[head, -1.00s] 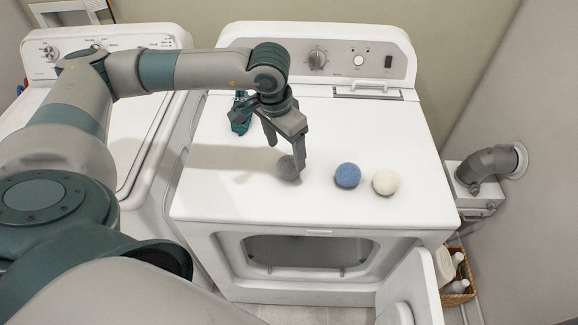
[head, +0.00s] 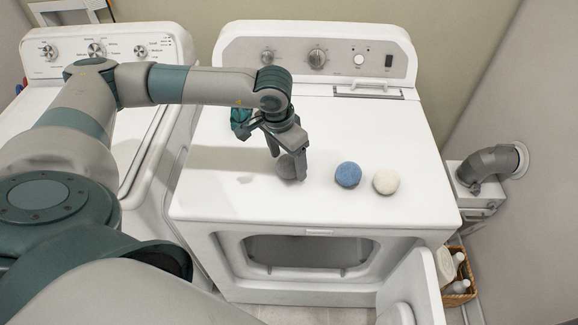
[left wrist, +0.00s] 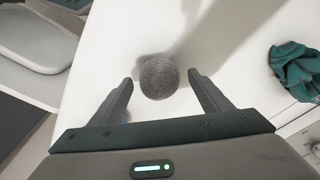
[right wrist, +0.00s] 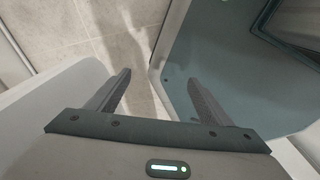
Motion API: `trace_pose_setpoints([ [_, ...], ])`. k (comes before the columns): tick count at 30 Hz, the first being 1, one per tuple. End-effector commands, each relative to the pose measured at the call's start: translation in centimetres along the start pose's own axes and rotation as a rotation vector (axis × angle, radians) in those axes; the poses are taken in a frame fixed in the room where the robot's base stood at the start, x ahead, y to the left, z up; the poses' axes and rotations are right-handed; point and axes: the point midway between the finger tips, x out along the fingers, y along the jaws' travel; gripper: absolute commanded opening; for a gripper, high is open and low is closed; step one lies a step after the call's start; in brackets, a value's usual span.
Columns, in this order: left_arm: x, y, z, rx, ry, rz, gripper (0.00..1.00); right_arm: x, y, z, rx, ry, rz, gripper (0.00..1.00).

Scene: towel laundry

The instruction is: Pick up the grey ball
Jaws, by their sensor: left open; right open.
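The grey ball (head: 286,168) rests on the white top of the right-hand machine (head: 235,190), partly hidden by my left gripper's finger in the head view. My left gripper (head: 287,164) is open and points down at the ball. In the left wrist view the grey ball (left wrist: 159,77) shows between the two fingertips of my left gripper (left wrist: 160,79), with a gap visible on each side. My right gripper (right wrist: 160,78) is open and empty in the right wrist view, over tiled floor and a blue-grey surface.
A blue ball (head: 348,175) and a white ball (head: 386,181) lie to the right of the grey ball. A teal cloth (head: 240,120) lies behind the gripper. The machine's front door (head: 412,285) hangs open. A basket (head: 460,297) with bottles stands at right.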

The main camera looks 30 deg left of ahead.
Motion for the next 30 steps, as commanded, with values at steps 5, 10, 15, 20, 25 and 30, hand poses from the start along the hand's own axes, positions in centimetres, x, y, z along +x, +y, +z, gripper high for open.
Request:
trace_pose_setpoints([
  [5, 0.23, -0.01, 0.00, 0.000, 0.000, 0.000, 0.71, 0.04, 0.02, 0.02, 0.000, 0.000, 0.000, 0.74],
  [10, 0.21, -0.01, 0.01, 0.000, 0.000, 0.000, 0.71, 0.04, 0.06, 0.04, 0.000, -0.001, 0.001, 0.74],
  [15, 0.20, -0.01, 0.02, 0.000, 0.000, 0.000, 0.71, 0.04, 0.11, 0.05, -0.001, -0.001, 0.001, 0.74],
  [20, 0.20, -0.02, 0.02, 0.000, 0.000, 0.000, 0.33, 0.04, 0.13, 0.06, -0.001, -0.001, 0.001, 0.74],
  [25, 0.19, -0.02, 0.01, 0.000, 0.000, 0.000, 0.27, 0.04, 0.13, 0.06, -0.001, -0.001, 0.001, 0.74],
  [30, 0.10, -0.02, -0.01, 0.000, 0.000, 0.000, 0.27, 0.01, 0.13, 0.06, 0.000, -0.001, 0.001, 0.74],
])
